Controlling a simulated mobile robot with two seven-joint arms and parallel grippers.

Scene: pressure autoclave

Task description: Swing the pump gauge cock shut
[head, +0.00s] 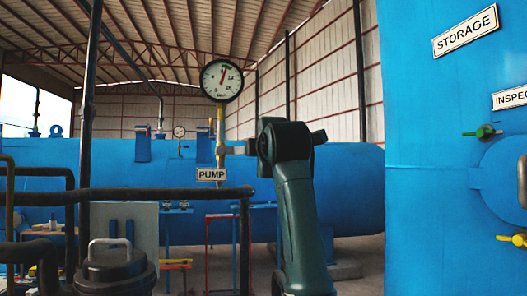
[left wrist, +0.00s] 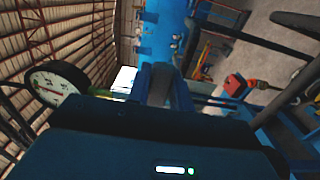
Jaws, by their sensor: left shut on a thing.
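The round white pump gauge (head: 222,80) stands on a thin yellowish stem (head: 220,122) above the PUMP sign (head: 211,174). Its needle points near the top. My left gripper (head: 230,148) reaches from the right to the stem below the gauge, where the cock sits. It is shut on the cock's handle, which the jaws mostly hide; the handle's angle is unclear. In the left wrist view, the two blue fingers (left wrist: 163,80) close around a grey piece, and the gauge (left wrist: 57,90) shows close by on the left. My right gripper is not in view.
Dark pipes (head: 150,194) run below and left of the sign, with a black lidded pot (head: 115,272) in front. A big blue storage vessel (head: 440,160) with green and yellow valve handles fills the right. A long blue tank (head: 345,185) lies behind.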

